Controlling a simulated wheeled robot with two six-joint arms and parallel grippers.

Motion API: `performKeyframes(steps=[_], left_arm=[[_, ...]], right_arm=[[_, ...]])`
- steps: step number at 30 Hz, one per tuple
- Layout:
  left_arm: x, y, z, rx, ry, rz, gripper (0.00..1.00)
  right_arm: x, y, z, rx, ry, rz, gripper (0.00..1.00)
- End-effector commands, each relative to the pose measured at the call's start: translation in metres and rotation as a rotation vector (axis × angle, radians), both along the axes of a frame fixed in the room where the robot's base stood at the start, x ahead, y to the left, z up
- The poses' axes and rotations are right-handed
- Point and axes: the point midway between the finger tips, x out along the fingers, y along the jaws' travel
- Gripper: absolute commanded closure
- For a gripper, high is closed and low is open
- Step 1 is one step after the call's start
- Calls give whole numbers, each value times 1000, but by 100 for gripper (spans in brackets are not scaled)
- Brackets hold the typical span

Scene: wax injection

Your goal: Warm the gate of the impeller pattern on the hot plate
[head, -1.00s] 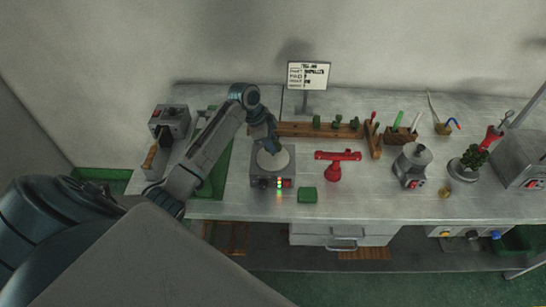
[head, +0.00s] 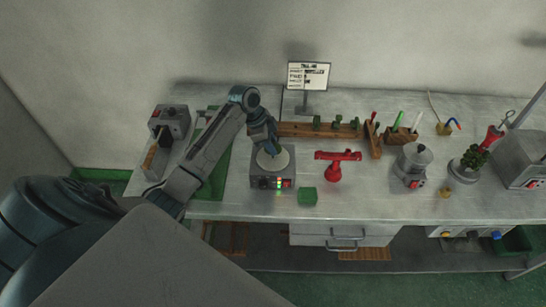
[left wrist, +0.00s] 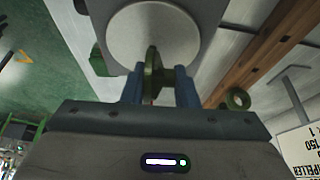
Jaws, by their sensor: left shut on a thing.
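The hot plate (head: 284,160) is a grey box with a pale round top and lit indicators on its front. Its disc (left wrist: 168,35) fills the top middle of the left wrist view. My left gripper (head: 270,150) points down over the disc. In the left wrist view its blue fingers (left wrist: 160,86) are shut on the impeller pattern (left wrist: 152,62), a thin olive-green round piece seen edge-on. The pattern overlaps the disc in that view; whether its gate touches the plate I cannot tell. My right gripper is not in view.
A wooden rack (head: 295,130) with several green pieces stands behind the plate. A green block (head: 307,196) sits in front right, a red stand (head: 334,172) to the right. A sign (head: 308,76) stands behind. A grey unit (head: 170,122) is at left.

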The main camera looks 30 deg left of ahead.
Motion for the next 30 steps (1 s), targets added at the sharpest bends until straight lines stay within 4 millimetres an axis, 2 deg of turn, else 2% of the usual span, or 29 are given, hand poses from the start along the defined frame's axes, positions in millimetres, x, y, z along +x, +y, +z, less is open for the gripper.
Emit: performKeyframes(steps=[30], left_arm=[[-1,0,-2,0,2,0,95]], right_arm=[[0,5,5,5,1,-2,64]])
